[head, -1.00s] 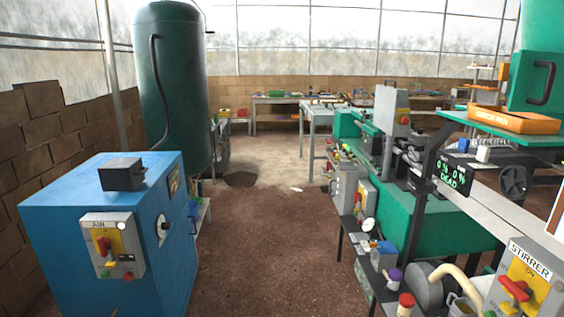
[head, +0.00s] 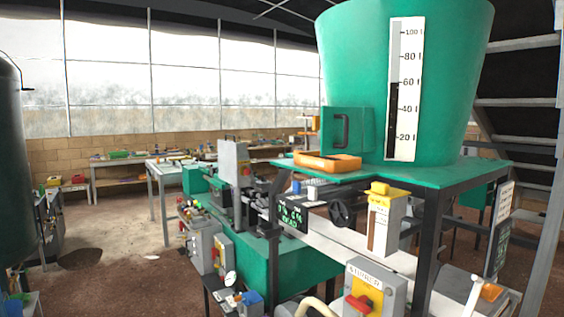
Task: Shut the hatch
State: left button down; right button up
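A green square hatch panel (head: 362,131) with a dark curved handle (head: 341,131) is at the lower left of the big green tank (head: 445,75) in the head view. The panel reaches the tank's left outline; I cannot tell from this angle whether it stands open or lies shut. Neither of my grippers is in view.
The tank stands on a raised green platform (head: 450,174) with an orange tray (head: 327,162) on its left part. Green machinery and a stirrer switch box (head: 368,290) are below. Metal stairs (head: 525,103) rise at the right. Brown floor (head: 120,262) is open at the left.

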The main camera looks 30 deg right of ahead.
aim_at(341, 132)
jog(key=z, duration=1.2)
